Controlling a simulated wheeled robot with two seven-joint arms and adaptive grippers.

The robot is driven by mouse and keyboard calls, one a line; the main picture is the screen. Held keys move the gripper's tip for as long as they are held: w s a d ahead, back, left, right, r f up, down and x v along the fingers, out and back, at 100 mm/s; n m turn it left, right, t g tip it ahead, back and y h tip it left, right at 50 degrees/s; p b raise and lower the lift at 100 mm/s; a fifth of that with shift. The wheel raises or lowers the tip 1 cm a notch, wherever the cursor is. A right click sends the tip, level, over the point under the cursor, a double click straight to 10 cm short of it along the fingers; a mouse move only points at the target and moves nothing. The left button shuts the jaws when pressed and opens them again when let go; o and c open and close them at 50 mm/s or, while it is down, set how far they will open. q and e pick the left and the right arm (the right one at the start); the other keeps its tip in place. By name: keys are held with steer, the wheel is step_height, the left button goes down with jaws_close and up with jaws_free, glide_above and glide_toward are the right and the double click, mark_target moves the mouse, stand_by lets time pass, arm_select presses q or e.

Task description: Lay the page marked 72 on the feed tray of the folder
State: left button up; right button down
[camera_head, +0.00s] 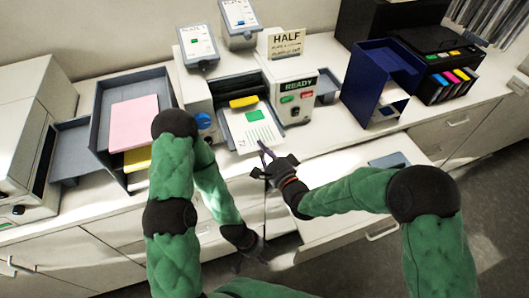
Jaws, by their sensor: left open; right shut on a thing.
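The folder (249,72) is the grey-white machine in the middle, with a READY sign and colored buttons. Its grey feed tray (227,130) slopes out of the front, under a yellow bar. A white page (256,134) with a green block and printed lines lies over this tray. Any number on the page is too small to read. My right gripper (266,153) is at the page's near edge, shut on it. My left gripper (261,254) is open and empty, low in front of the counter, well below the page.
A dark blue-grey tray (101,124) with pink and yellow sheets stands left of the folder. A navy upright box (367,88) and a black printer (437,62) stand to the right. A drawer (345,215) is pulled out below the counter at right.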

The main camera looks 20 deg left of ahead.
steer(key=shift+f, duration=0.3)
steer(key=c, duration=1.3)
jaws_free()
steer(key=shift+s, duration=0.1)
steer(key=shift+c, duration=0.2)
steer(key=shift+d, duration=0.1)
steer(key=v, duration=1.2)
